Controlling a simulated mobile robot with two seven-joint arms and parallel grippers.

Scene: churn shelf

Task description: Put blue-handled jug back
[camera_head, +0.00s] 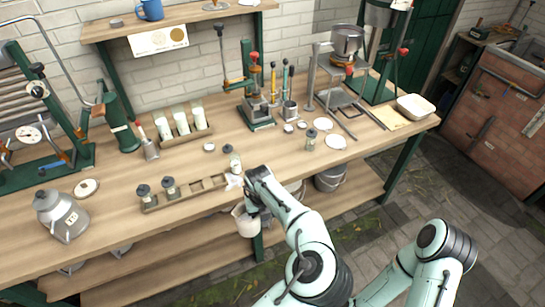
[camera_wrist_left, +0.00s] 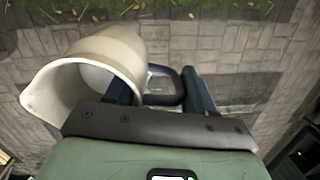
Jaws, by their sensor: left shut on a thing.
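A cream jug (camera_head: 246,223) with a wide mouth hangs in front of the bench's front edge in the head view. My left gripper (camera_head: 256,197) is above it and shut on it. In the left wrist view the jug (camera_wrist_left: 95,72) fills the upper left, its mouth toward the lower left and looking empty.
The wooden bench (camera_head: 110,230) has a slotted rack (camera_head: 187,193) with small jars near its front edge. A kettle (camera_head: 62,215) stands at the left. A blue mug (camera_head: 151,9) is on the upper shelf (camera_head: 185,16). A grey bucket (camera_head: 330,178) sits under the bench.

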